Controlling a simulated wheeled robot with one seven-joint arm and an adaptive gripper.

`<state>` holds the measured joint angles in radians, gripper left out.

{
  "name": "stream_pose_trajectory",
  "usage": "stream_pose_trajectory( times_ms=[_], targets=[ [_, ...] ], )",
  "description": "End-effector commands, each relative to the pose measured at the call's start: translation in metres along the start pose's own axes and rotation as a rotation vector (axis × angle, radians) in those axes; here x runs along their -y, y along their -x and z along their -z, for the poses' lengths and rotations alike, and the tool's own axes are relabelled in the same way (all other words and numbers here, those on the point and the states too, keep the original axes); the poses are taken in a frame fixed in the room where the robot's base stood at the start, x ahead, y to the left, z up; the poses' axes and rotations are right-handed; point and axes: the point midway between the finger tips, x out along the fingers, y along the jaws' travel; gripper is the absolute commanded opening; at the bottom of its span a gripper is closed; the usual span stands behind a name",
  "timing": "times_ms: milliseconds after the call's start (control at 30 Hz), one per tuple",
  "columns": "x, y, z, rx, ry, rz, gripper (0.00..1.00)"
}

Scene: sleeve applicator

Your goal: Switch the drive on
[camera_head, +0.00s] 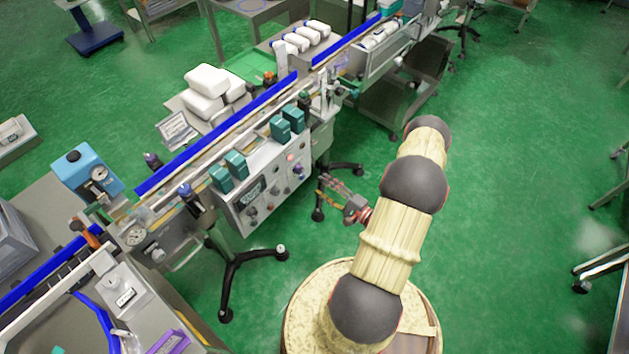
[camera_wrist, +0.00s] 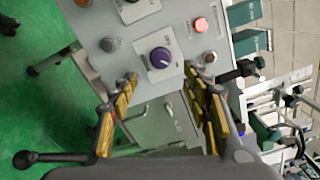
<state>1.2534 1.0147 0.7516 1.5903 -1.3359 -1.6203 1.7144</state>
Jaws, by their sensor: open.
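The control panel (camera_head: 238,212) is on the front of the conveyor machine. In the wrist view, a purple rotary knob (camera_wrist: 160,57) sits on a pale plate, with a lit red button (camera_wrist: 201,25) above and right of it. A grey button (camera_wrist: 109,45) is to the left, and a dark one (camera_wrist: 210,57) to the right. The labels are too small to read. My gripper (camera_wrist: 160,80) is open and empty; its yellow-padded fingers frame the area just below the knob, apparently not touching it. In the head view, my gripper (camera_head: 325,182) is right of the panel.
Several teal boxes (camera_head: 235,163) stand along the panel's top edge. White packs (camera_head: 207,80) lie behind the blue-edged conveyor (camera_head: 215,133). Black machine legs with feet (camera_head: 232,262) stand below the panel. The green floor to the right is open.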

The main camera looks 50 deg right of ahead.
Motion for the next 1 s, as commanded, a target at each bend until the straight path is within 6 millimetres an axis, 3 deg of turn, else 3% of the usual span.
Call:
stream_pose_trajectory(
  times_ms=[267, 1000],
  targets=[
    [0.000, 0.020, 0.000, 0.000, 0.000, 0.001, 0.48],
    [-0.002, 0.021, 0.000, 0.000, 0.047, -0.006, 0.48]
  ],
)
